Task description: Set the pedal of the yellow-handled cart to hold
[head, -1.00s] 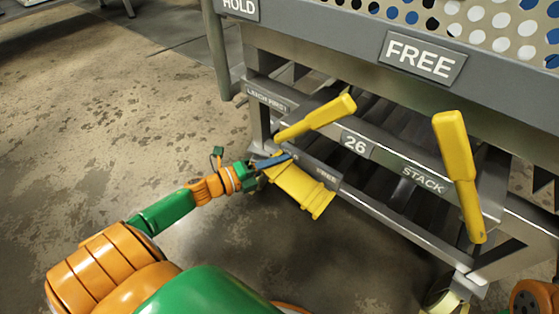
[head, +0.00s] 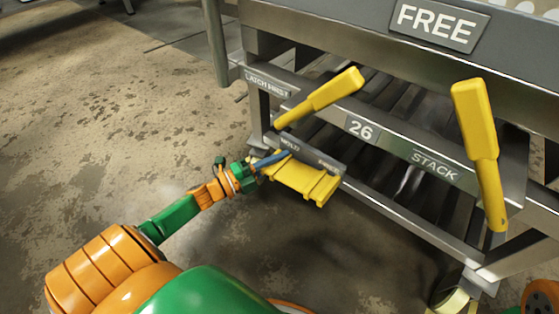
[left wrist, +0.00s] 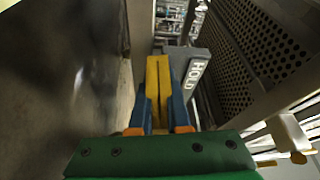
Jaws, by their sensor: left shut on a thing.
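The yellow pedal (head: 302,180) sticks out low at the front of the yellow-handled cart (head: 410,150). Behind it is a grey plate (head: 312,155) with HOLD at its left end and FREE at its right. My left gripper (head: 270,160) is shut on the pedal's left edge, at the HOLD end. In the left wrist view the yellow pedal (left wrist: 158,85) lies between the blue fingers (left wrist: 160,112), beside the HOLD lettering (left wrist: 198,72). The cart's two yellow handles (head: 322,97) (head: 478,150) slant up above the pedal. My right gripper is not visible.
A FREE sign (head: 437,24) is on the upper rail. Labels reading LATCH FIRST (head: 268,82), 26 and STACK (head: 434,165) are on the cart's front. A caster (head: 455,296) stands at lower right. The floor (head: 120,110) to the left is clear.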

